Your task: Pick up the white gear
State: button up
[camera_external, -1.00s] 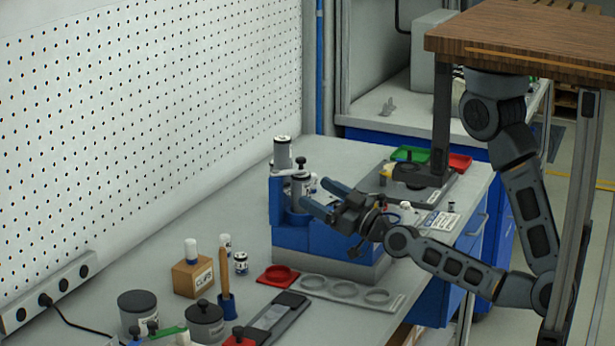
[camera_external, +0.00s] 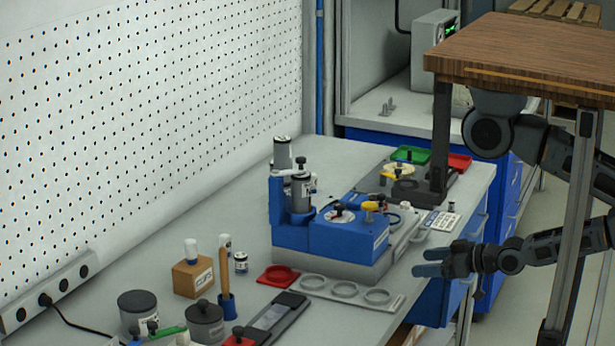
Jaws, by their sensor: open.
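My gripper (camera_external: 424,262) is open and empty, in front of the bench's right edge, with its blue fingers pointing left. It is apart from the blue machine (camera_external: 345,240) on the bench. A pale round disc with a dark knob (camera_external: 399,170) sits on the grey tray behind the machine; it may be the white gear. Another whitish disc with a dark knob (camera_external: 339,215) lies on top of the blue machine. Both are too small for me to see teeth, so I cannot tell which is the gear.
A green tray (camera_external: 411,155) and a red tray (camera_external: 459,163) stand at the back. A grey plate with rings (camera_external: 344,290) and a red dish (camera_external: 278,276) lie in front of the machine. A wooden-topped table (camera_external: 520,60) overhangs at upper right.

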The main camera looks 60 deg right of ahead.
jog(key=shift+c, duration=0.2)
jog(key=c, duration=0.3)
jog(key=shift+c, duration=0.2)
